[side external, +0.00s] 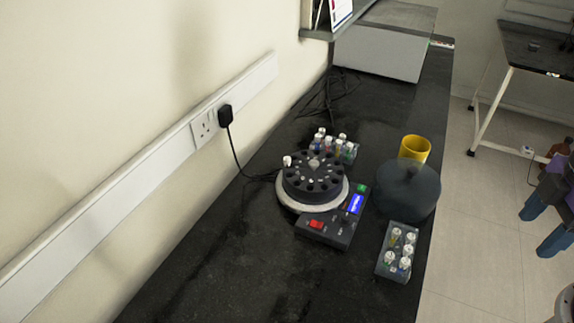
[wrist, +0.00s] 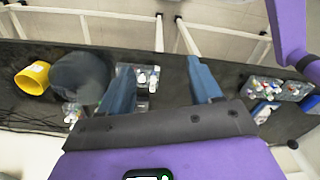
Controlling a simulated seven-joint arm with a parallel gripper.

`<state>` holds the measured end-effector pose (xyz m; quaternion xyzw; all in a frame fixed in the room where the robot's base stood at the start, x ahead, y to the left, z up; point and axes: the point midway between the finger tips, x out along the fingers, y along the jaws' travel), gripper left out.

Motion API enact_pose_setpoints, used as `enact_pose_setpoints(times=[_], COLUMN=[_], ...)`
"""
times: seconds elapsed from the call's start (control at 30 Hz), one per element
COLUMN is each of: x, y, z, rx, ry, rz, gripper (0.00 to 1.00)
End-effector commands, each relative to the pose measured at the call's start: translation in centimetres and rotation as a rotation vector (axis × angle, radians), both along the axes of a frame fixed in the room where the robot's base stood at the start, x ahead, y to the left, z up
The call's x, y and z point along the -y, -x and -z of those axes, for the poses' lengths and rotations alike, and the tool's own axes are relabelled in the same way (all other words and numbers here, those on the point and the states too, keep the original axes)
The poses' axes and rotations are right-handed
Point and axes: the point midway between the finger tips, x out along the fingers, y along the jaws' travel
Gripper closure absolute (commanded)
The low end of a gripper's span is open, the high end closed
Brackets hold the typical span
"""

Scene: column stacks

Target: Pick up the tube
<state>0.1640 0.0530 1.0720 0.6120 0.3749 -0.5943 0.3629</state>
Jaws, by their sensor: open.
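Several capped tubes stand in a clear rack (side external: 381,268) at the front right of the bench in the side view. This rack also shows between my fingers in the wrist view (wrist: 122,82). More tubes stand in a rack (side external: 350,155) behind the centrifuge. A white-capped tube (side external: 287,161) shows at the left edge of the black rotor (side external: 314,182). Which tube is meant cannot be told. My gripper (side external: 534,233) is at the right edge of the side view, clear of the bench. In the wrist view my gripper (wrist: 160,68) is open and empty, its blue fingers wide apart.
The centrifuge's control box (side external: 330,228) has a red switch and blue display. A dark round lid (side external: 407,188) and yellow cup (side external: 414,148) stand right of it. Another crowded rack (wrist: 278,88) is at the wrist view's right.

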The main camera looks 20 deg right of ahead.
Motion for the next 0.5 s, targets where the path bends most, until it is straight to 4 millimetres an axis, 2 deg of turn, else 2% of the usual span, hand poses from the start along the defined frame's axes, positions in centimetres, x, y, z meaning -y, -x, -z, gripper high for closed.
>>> enact_pose_setpoints(times=[0.07, 0.13, 0.4, 0.5], x=[0.0, 0.0, -0.03, -0.59], y=[0.0, 0.0, -0.04, -0.7], z=[0.0, 0.0, -0.01, -0.17], rx=[0.0, 0.0, 0.0, 0.005], ry=[0.0, 0.0, 0.0, -0.002], rz=[0.0, 0.0, 0.001, 0.017], gripper=[0.36, 0.5, 0.5, 0.5])
